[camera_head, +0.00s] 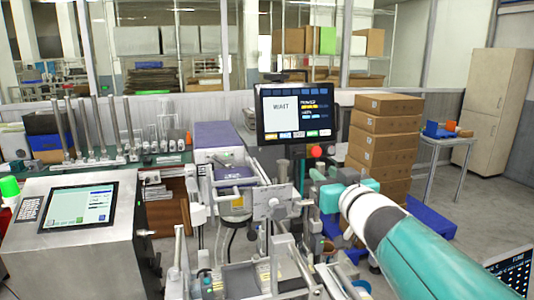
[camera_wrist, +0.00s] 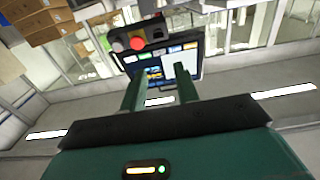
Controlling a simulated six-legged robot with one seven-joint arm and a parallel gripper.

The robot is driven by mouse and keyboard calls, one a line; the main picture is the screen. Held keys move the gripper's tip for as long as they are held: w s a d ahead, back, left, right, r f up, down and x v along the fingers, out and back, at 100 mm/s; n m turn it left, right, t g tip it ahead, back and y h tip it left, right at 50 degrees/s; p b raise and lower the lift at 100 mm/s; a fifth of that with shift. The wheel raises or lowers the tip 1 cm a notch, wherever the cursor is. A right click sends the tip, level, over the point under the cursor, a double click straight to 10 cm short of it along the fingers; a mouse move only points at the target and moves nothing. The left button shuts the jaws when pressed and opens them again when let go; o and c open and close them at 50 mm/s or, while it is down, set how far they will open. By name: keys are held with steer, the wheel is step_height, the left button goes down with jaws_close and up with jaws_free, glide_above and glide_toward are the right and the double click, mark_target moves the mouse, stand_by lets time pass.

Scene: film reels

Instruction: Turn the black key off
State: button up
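A dark control box (camera_wrist: 150,33) hangs by the screen edge in the wrist view. I cannot clearly make out the black key; a small dark detail on the box is too small to tell. In the head view the red button (camera_head: 316,151) sits below the right part of the monitor (camera_head: 295,112), which reads "WAIT". My gripper (camera_wrist: 161,72) has its two green fingers apart with nothing between them. It points toward the screen and box, apart from the button.
A machine with bars and plates (camera_head: 240,205) stands below the monitor. Stacked cardboard boxes (camera_head: 385,140) stand right of the monitor, behind my arm. A metal console with a touch screen (camera_head: 80,205) is at the left. Open floor shows at the right.

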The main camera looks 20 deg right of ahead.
mark_target(300, 154)
steer(key=w, duration=1.4)
steer(key=shift+w+d+f, duration=0.15)
steer(key=shift+w+f, duration=0.1)
steer(key=shift+f, duration=0.1)
steer(key=shift+s+r, duration=0.15)
steer(key=shift+s, duration=0.05)
steer(key=shift+w, duration=0.15)
jaws_close()
